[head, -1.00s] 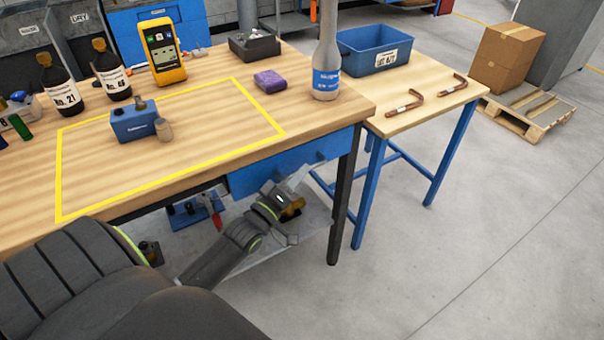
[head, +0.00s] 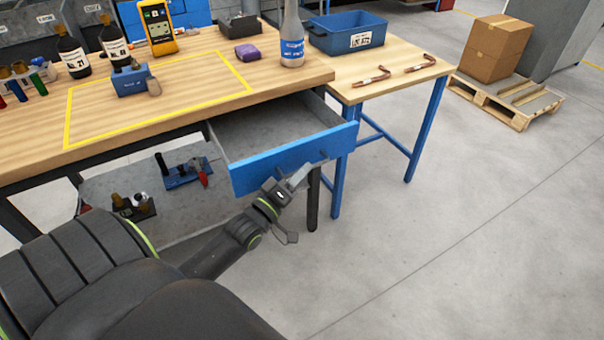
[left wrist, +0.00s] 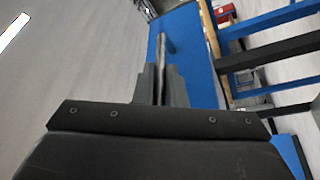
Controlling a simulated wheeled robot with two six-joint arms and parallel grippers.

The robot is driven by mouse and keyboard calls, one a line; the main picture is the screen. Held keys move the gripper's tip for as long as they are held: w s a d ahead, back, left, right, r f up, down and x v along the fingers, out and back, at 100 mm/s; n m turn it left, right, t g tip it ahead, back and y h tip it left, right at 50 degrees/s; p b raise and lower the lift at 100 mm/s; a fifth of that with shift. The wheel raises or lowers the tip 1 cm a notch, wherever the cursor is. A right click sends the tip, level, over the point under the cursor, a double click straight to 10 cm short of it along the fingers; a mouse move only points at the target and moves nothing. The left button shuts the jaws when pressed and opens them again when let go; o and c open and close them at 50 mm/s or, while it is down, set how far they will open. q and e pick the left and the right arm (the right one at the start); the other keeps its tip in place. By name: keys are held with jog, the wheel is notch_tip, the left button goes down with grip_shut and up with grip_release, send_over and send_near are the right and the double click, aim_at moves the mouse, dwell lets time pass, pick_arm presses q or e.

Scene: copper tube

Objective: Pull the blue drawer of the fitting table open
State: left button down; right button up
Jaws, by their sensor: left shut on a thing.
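The blue drawer (head: 292,160) of the fitting table (head: 200,100) stands well out from under the tabletop, and its grey inside shows empty where I can see it. My left gripper (head: 298,176) is at the drawer's blue front, shut on the drawer's handle, which is mostly hidden by the fingers. In the left wrist view the blue front (left wrist: 190,50) stands behind the closed fingers (left wrist: 160,85). My right gripper is not in view.
On the tabletop are a blue block device (head: 130,80), dark bottles (head: 73,52), a yellow meter (head: 157,28) and a spray bottle (head: 292,40). A side table (head: 400,62) with copper tubes stands to the right. The floor at the front right is clear.

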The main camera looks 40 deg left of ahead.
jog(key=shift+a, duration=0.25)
pick_arm(q)
jog(key=c, duration=1.5)
grip_release()
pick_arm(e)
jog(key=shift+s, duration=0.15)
pick_arm(q)
jog(key=shift+s, duration=0.1)
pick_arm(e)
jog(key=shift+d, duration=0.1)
pick_arm(q)
jog(key=shift+b+v, duration=0.8)
jog(key=shift+v, duration=7.85)
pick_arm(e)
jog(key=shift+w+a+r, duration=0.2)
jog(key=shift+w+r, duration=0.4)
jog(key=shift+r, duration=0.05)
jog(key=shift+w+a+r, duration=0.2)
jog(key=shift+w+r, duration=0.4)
pick_arm(q)
jog(key=shift+a+f, duration=0.15)
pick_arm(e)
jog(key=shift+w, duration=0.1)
